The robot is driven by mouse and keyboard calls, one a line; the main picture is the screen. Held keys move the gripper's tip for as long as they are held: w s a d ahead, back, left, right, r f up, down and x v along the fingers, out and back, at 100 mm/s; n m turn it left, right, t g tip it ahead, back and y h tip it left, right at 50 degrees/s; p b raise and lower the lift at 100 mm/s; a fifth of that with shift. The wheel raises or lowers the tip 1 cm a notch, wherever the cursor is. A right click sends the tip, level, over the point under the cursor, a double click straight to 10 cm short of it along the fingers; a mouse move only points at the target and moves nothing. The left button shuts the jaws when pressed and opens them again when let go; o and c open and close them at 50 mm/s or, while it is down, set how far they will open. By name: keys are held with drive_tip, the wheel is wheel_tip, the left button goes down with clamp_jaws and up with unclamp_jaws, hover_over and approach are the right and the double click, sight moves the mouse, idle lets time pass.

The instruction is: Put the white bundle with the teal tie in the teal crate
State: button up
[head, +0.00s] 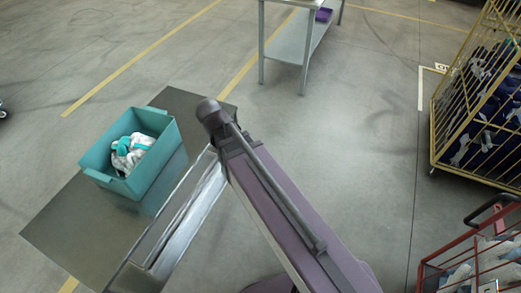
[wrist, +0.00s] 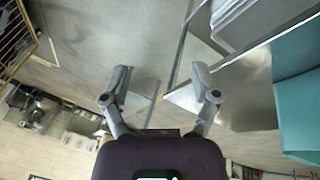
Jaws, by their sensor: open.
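The white bundle with the teal tie (head: 129,150) lies inside the teal crate (head: 158,180) in the head view. The crate stands on a dark grey surface at the left. In the wrist view the teal crate (wrist: 298,110) shows in part at the right edge, and its inside is hidden. My gripper (wrist: 161,82) is open in the wrist view, with its two fingers spread and nothing between them. It is beside the crate, not over it. My gripper cannot be made out in the head view.
A yellow cage cart (head: 437,125) with dark blue and white bundles stands at the right. A red cart (head: 424,268) with white and blue bundles is at the lower right. A grey table (head: 290,45) holds a purple item at the back. Floor between is clear.

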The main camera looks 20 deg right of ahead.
drive_tip(key=s+d+f+n+g+y, duration=0.1)
drive_tip(key=s+d+g+y, duration=0.1)
drive_tip(key=s+d, duration=0.4)
drive_tip(key=d+y, duration=0.1)
drive_tip(key=d, duration=0.1)
drive_tip(key=shift+d, duration=0.3)
drive_tip(key=shift+w, duration=0.1)
idle(0.9)
